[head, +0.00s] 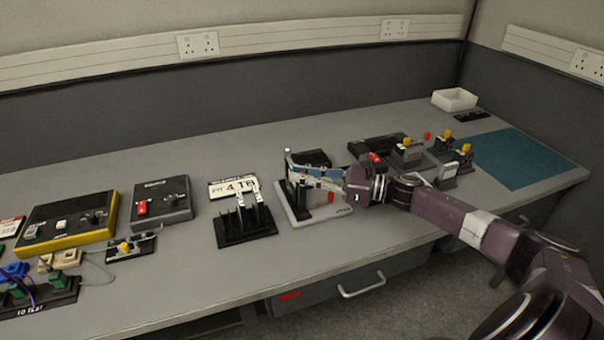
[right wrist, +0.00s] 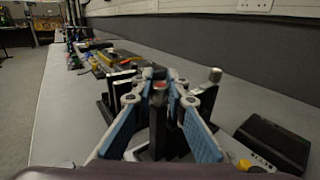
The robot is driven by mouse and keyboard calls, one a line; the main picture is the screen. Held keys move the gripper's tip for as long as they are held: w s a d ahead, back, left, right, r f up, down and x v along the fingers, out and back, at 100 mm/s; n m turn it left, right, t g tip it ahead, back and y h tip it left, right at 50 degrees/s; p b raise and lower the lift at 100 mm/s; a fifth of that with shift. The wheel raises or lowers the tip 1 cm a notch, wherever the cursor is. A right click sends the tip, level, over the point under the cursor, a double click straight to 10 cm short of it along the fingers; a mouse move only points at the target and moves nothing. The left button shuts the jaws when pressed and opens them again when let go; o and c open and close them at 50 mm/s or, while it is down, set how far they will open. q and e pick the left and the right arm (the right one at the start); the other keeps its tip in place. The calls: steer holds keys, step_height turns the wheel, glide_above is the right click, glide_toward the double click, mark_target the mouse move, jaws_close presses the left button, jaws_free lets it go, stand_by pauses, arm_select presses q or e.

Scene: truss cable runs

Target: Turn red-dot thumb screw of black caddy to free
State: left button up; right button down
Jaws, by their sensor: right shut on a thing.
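In the head view, my right gripper (head: 292,170) reaches left over a black upright holder on a pale base plate (head: 335,212). In the right wrist view, its blue-padded fingers (right wrist: 160,88) close around a small red-topped piece (right wrist: 160,85), which appears to be the red-dot thumb screw. A black upright (right wrist: 158,135), apparently part of the caddy, stands below it between the fingers. The fingers hide the screw in the head view, and its turn angle cannot be told. A silver-topped post (right wrist: 215,75) stands just right of the fingers. My left gripper is not in view.
A black rack with pale levers (head: 245,225) stands left of the base plate. A flat black box (right wrist: 275,143) lies close at right in the wrist view. Several small holders with yellow knobs and a teal mat (head: 520,158) are farther right on the bench.

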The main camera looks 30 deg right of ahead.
steer(key=m+t+h+p, duration=0.1)
steer(key=h+p, duration=0.1)
steer(key=m+t+h+p, duration=0.1)
steer(key=m+h+p, duration=0.1)
steer(key=shift+s+a+r+m+t+h, duration=0.1)
steer(key=shift+r+m+t+h, duration=0.1)
steer(key=shift+m+t+h, duration=0.15)
steer(key=shift+m+t+h+p, duration=0.45)
steer(key=shift+m+h, duration=0.4)
steer(key=shift+h, duration=0.4)
steer(key=m+h, duration=0.1)
steer(key=h, duration=0.2)
steer(key=shift+m+t, duration=0.3)
steer(key=shift+m, duration=0.1)
steer(key=m+h, duration=0.2)
steer(key=h, duration=0.2)
steer(key=shift+f+m, duration=0.15)
steer(key=shift+m, duration=0.25)
steer(key=m+g+h, duration=0.1)
steer(key=m+h, duration=0.1)
steer(key=h, duration=0.2)
steer(key=shift+m, duration=0.3)
steer(key=m+g+h+b, duration=0.1)
steer(key=m+g+h, duration=0.2)
steer(key=h, duration=0.2)
steer(key=shift+m+g+h+b, duration=0.65)
steer(key=shift+m+g+h, duration=1.05)
steer(key=shift+m+g, duration=0.3)
steer(key=shift+g, duration=0.4)
